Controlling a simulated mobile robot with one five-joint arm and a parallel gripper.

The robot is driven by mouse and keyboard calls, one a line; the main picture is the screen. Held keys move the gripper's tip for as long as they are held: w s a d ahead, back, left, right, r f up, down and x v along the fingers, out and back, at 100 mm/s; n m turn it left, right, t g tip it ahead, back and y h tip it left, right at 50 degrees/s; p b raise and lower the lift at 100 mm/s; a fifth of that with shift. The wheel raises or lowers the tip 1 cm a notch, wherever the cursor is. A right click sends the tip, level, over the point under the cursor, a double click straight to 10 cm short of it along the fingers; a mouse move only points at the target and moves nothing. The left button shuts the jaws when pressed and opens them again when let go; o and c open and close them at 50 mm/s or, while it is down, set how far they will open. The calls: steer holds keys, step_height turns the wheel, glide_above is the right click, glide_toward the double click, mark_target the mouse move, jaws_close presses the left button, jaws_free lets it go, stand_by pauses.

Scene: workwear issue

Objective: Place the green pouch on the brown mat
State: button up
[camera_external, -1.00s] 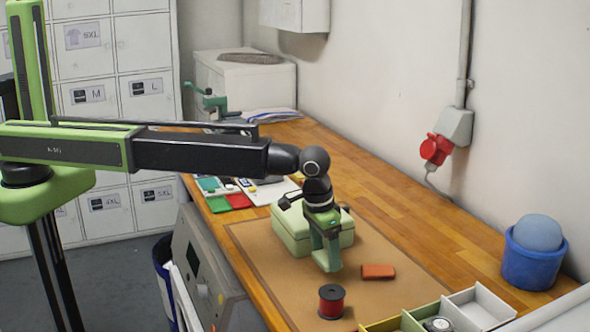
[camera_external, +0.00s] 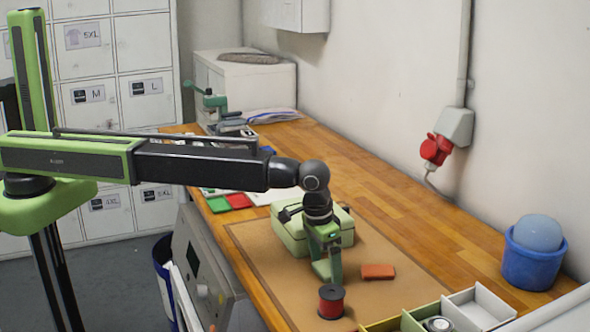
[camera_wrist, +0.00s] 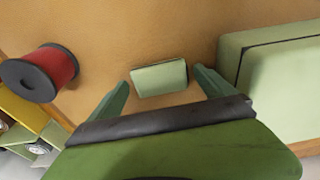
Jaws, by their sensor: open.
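The green pouch (camera_wrist: 160,79) is a small pale green block in the wrist view. It lies on the brown surface between the fingertips of my gripper (camera_wrist: 164,86), with a gap on each side. In the external view my gripper (camera_external: 328,268) points down over the brown mat (camera_external: 268,252), just in front of the larger green box. Its fingers are open. I cannot clearly tell the pouch from the green fingers in the external view.
A pale green lidded box (camera_external: 290,231) stands close behind my gripper; it fills the right of the wrist view (camera_wrist: 285,75). A red spool (camera_external: 331,302) and an orange block (camera_external: 378,271) are nearby. A divided tray (camera_external: 470,312) sits at the front right.

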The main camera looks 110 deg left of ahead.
mark_target(318, 270)
step_height(318, 270, up, 12)
steer(key=s+d+p, duration=0.1)
steer(key=p, duration=1.1)
steer(key=s+d+m, duration=0.4)
steer(key=s+d, duration=0.3)
steer(key=s, duration=0.8)
steer(key=s+d+m+g+h, duration=0.1)
steer(key=s+d+m, duration=0.4)
steer(key=s, duration=0.9)
steer(key=d, duration=0.3)
steer(key=shift+s, duration=0.4)
step_height(318, 270, down, 8)
steer(key=b, duration=0.7)
steer(key=shift+r, duration=0.25)
